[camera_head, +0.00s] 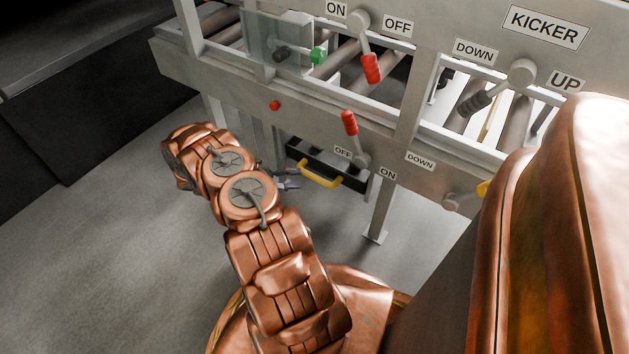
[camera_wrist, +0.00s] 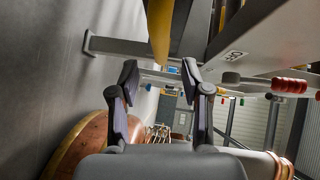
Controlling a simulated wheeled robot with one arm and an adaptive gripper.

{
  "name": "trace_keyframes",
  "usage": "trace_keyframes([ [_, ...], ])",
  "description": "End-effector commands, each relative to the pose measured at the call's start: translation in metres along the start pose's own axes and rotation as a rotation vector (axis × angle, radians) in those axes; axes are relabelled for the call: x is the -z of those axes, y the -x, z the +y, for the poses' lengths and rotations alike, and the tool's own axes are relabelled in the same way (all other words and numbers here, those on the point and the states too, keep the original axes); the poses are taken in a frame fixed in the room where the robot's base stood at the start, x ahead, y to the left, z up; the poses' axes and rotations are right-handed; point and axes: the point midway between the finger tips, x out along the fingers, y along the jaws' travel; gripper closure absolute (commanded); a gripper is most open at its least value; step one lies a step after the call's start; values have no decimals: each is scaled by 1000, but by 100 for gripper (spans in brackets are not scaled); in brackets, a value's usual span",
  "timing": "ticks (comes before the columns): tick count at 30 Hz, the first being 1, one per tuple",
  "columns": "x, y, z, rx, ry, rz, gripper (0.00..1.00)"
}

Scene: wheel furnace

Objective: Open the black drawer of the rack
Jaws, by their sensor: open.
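The black drawer (camera_head: 350,177) hangs low under the grey rack, with a yellow handle (camera_head: 320,178) on its front. It looks shut or nearly so. My gripper (camera_head: 289,184) is just left of the handle in the head view, mostly hidden by my arm. In the wrist view my gripper (camera_wrist: 159,72) is open, with nothing held. There the yellow handle (camera_wrist: 160,30) comes down from the top edge, its end near the gap between the fingertips. I cannot tell whether it lies between them or touches them.
The rack (camera_head: 225,83) carries rollers and labelled levers. A red-handled lever (camera_head: 350,124) stands just above the drawer, and a rack leg (camera_head: 379,205) is right of it. A dark cabinet (camera_head: 90,135) stands at the left. The floor (camera_head: 110,240) between is clear.

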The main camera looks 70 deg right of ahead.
Motion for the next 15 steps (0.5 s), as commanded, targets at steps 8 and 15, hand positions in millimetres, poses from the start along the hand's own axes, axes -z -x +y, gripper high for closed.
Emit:
trace_keyframes([
  [8, 0, -41, 3, -1, -1, 3, 52],
  [15, 1, -65, 1, 0, -1, 2, 52],
])
